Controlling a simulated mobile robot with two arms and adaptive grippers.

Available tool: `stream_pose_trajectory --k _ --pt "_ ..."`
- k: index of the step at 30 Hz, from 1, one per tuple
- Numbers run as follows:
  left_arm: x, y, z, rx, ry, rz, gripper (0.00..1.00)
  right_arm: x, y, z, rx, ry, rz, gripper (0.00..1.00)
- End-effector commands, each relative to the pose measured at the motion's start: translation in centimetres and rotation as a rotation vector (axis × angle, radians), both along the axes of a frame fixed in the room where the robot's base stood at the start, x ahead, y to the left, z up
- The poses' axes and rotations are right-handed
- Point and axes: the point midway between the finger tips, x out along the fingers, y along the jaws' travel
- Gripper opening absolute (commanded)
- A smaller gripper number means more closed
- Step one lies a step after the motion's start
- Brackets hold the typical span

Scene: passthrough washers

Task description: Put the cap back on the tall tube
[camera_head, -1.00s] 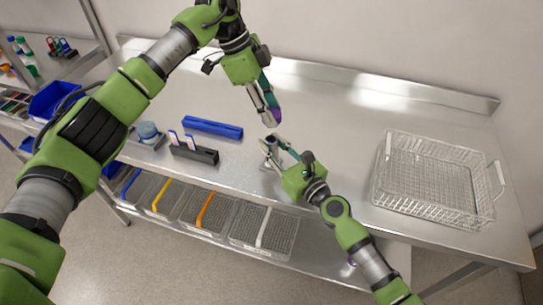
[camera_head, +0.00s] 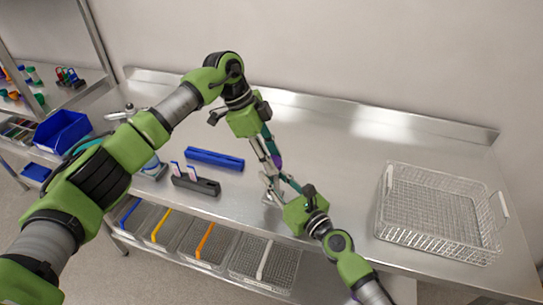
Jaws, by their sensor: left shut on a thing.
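My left gripper (camera_head: 272,160) points down over the middle of the bench. It is shut on a small purple piece (camera_head: 277,159), which looks like the cap; the fingers hide most of it. My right gripper (camera_head: 278,184) reaches in from the lower right, with its fingertips just below the left ones. The tall tube seems to be between the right fingertips, but it is too small and covered to make out clearly. I cannot tell whether cap and tube touch, or whether the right fingers are closed on the tube.
A wire basket (camera_head: 384,226) stands on the bench at the right. A blue bar (camera_head: 214,159) and a dark rack (camera_head: 207,187) with two small upright pieces lie left of the grippers. Baskets with coloured handles sit on the lower shelf. The back middle of the bench is clear.

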Motion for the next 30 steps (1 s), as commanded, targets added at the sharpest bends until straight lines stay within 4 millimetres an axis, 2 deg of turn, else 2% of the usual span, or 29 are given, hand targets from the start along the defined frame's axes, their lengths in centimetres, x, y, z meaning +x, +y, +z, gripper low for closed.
stream_pose_trajectory --k 12,30 --pt "0.0 0.0 -1.7 0.0 0.0 0.001 0.22 0.0 0.0 0.0 -0.001 0.001 0.0 0.0" --pt "0.0 0.0 -1.9 0.0 0.0 0.0 0.22 0.0 0.0 -0.1 -0.001 0.001 0.0 0.0"
